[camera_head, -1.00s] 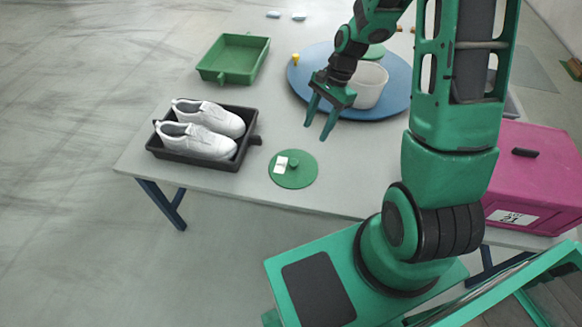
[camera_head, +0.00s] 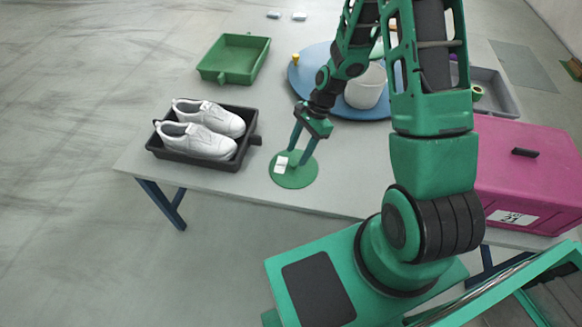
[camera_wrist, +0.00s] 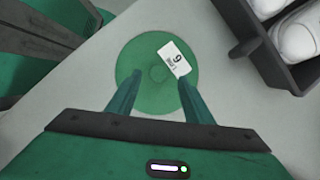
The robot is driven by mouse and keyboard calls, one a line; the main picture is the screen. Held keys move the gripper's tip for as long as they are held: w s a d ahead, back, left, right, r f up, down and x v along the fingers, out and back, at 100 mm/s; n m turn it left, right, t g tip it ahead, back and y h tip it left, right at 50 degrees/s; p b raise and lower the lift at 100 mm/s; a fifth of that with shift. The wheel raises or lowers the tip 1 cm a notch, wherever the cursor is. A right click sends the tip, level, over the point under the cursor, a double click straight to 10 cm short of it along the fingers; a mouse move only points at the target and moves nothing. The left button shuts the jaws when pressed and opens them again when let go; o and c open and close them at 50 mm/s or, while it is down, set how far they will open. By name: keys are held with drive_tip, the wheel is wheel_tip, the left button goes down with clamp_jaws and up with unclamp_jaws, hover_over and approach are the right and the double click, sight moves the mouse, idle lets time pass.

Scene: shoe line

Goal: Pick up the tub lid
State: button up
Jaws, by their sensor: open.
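The tub lid (camera_head: 293,178) is a flat green disc with a small knob and a white label, lying on the table near its front edge. In the wrist view the lid (camera_wrist: 148,100) carries a label with a 9, and its knob lies between my fingers. My gripper (camera_head: 298,160) is open and points down over the lid, one finger on each side of the knob. In the wrist view my gripper (camera_wrist: 158,82) has its fingertips apart and nothing between them but the knob area. I cannot tell whether the fingertips touch the lid.
A black tray (camera_head: 241,150) with white shoes (camera_head: 208,128) stands left of the lid. A green tray (camera_head: 235,78) is behind. A white tub (camera_head: 362,92) stands on a blue round board (camera_head: 305,78). A pink box (camera_head: 525,175) is at the right. Bare table surrounds the lid.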

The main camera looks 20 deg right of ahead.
sight(294, 162)
drive_tip(key=shift+x, duration=1.6)
drive_tip(key=c, duration=1.1)
drive_tip(key=shift+r, duration=0.1)
